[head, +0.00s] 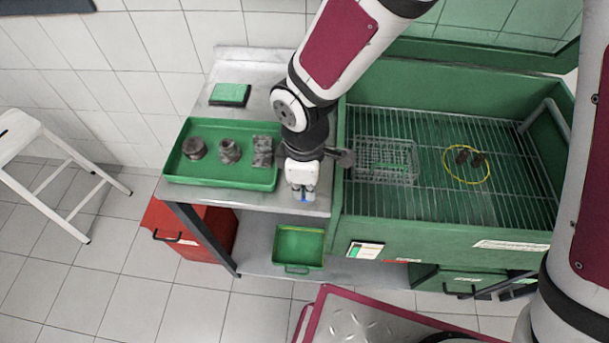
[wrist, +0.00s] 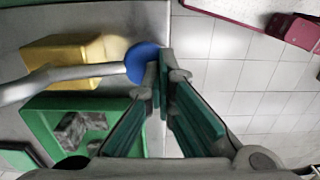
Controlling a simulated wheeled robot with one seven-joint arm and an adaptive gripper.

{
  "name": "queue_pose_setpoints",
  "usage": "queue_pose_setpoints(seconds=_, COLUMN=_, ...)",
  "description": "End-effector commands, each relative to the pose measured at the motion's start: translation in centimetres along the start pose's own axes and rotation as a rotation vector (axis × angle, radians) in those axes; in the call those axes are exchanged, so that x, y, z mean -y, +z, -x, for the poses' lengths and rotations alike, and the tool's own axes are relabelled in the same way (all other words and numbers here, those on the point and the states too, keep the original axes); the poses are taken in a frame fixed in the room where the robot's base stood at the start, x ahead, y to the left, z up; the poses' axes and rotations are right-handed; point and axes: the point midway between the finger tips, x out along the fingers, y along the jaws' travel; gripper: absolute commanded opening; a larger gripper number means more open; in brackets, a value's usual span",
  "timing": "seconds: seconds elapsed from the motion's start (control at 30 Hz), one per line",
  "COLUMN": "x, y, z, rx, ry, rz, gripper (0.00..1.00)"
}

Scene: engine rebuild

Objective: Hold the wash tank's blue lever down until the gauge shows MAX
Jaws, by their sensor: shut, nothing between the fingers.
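The green wash tank (head: 400,225) stands right of centre in the head view, with a wire rack inside. A small white panel (head: 365,250) is on its front; I cannot read any gauge there. The lever is a grey bar (wrist: 50,78) ending in a round blue knob (wrist: 143,62) in the wrist view. In the head view it is mostly hidden by my gripper (head: 302,198). My gripper's fingers (wrist: 164,62) are closed and empty, with the tips right beside the knob; I cannot tell whether they touch it.
A green tray (head: 220,182) with three grey parts lies on the metal bench left of my gripper. A small green bin (head: 300,247) sits on the lower shelf. A red cabinet (head: 185,245) and a white stool (head: 65,165) are to the left. A yellow ring (head: 466,180) lies in the tank.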

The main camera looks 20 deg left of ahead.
Motion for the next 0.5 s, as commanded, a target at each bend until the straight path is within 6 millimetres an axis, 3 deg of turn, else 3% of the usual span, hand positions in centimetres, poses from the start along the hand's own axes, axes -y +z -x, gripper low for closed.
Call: queue_pose_setpoints(seconds=0.5, x=0.0, y=0.0, z=1.6, rx=0.000, ry=0.000, rz=-0.001, gripper=0.00)
